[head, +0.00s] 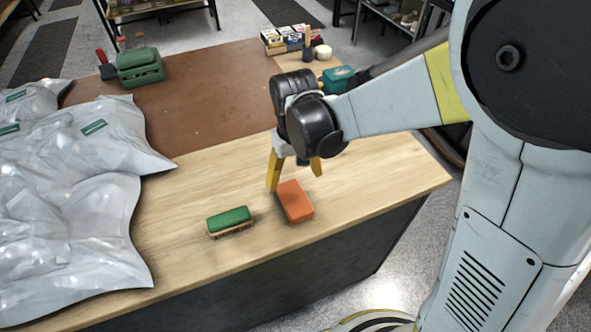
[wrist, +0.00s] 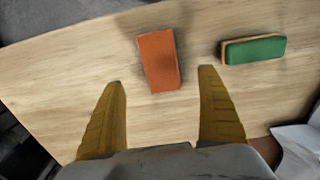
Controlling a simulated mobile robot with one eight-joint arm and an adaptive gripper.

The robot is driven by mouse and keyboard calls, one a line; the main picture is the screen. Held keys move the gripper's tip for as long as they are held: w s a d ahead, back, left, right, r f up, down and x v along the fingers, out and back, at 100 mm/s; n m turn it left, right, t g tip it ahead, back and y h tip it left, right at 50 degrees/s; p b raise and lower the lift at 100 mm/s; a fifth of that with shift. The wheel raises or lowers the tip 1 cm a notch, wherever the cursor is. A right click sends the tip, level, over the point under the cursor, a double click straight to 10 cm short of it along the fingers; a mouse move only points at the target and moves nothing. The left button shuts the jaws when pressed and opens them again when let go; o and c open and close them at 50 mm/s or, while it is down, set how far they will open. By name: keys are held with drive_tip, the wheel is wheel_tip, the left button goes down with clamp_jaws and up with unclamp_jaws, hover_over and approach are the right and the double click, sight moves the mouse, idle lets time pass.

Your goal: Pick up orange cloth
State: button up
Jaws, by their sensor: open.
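The orange cloth (head: 296,202) is a block-like folded piece lying flat on the light wooden part of the table, near its front edge. In the wrist view the orange cloth (wrist: 158,61) lies ahead of the fingertips, roughly between their lines. My gripper (head: 294,178) is open and empty, with yellow fingers pointing down just behind the cloth. In the wrist view my gripper's fingers (wrist: 160,76) stand wide apart on either side, apart from the cloth.
A green-backed brush (head: 229,219) lies left of the cloth; it also shows in the wrist view (wrist: 254,50). Silvery plastic bags (head: 75,200) cover the table's left. A green caddy (head: 139,68) and small boxes (head: 287,39) stand at the back. Bare wood (head: 395,170) lies right of the cloth.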

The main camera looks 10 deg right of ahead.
sight(294, 197)
wheel_tip(294, 197, down, 10)
drive_tip(key=b, duration=0.3)
drive_tip(key=shift+w+a+r, duration=0.1)
drive_tip(key=shift+w+r, duration=0.05)
drive_tip(key=shift+r, duration=0.2)
drive_tip(key=c, duration=1.3)
drive_tip(key=shift+c, duration=0.2)
